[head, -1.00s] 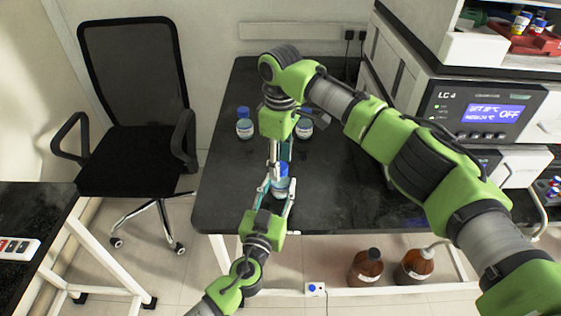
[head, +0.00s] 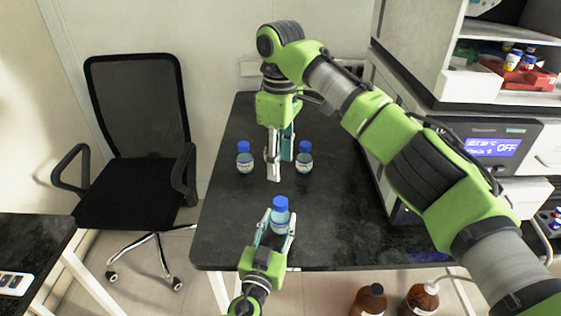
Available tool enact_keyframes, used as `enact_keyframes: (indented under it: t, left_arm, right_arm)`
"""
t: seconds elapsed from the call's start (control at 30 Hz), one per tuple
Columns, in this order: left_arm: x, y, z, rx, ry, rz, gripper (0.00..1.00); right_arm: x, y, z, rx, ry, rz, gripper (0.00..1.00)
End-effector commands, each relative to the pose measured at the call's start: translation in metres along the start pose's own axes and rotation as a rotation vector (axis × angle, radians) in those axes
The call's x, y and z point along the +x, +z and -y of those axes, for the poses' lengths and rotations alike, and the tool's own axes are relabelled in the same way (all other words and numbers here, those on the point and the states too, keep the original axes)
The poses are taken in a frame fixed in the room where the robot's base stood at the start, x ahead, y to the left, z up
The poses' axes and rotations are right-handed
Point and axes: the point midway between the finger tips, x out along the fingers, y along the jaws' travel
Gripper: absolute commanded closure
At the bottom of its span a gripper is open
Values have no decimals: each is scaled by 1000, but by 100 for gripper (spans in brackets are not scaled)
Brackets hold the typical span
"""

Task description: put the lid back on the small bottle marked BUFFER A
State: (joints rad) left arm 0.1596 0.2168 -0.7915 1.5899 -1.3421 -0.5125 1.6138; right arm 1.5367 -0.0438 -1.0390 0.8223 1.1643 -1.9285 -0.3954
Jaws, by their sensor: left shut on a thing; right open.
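A small bottle (head: 279,222) with a blue lid (head: 280,203) stands upright near the front edge of the black bench. My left gripper (head: 276,228) is shut on its body from the front. The lid sits on the bottle's top; I cannot tell how tight it is. The label is too small to read here and partly hidden. My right gripper (head: 280,165) is open and empty, above the bench behind this bottle. Two similar blue-lidded bottles stand further back, one on the left (head: 244,158) and one on the right (head: 304,158), with labels too small to read.
The black bench (head: 335,225) is clear right of the held bottle. An LC instrument (head: 485,135) stands at the bench's right. A black chair (head: 135,140) is on the left. Brown bottles (head: 372,299) stand on the floor shelf below.

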Motion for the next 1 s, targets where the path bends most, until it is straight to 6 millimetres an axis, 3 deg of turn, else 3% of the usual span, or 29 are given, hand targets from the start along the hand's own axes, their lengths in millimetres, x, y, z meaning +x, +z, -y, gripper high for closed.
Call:
enact_keyframes:
  t: [0.03, 0.1, 0.53, 1.0]
  left_arm:
    - [0, 0, 0, 0, 0, 0, 56]
    - [0, 0, 0, 0, 0, 0, 44]
    - [-8, 2, 0, 0, 0, 2, 44]
    - [-98, 2, 0, -1, 0, 4, 44]
  right_arm:
    - [0, 0, 0, 0, 0, 0, 56]
    - [0, 0, 0, 0, 0, 0, 56]
    - [1, 0, 0, 0, 0, 0, 56]
    - [0, 0, 0, 0, 0, 0, 56]
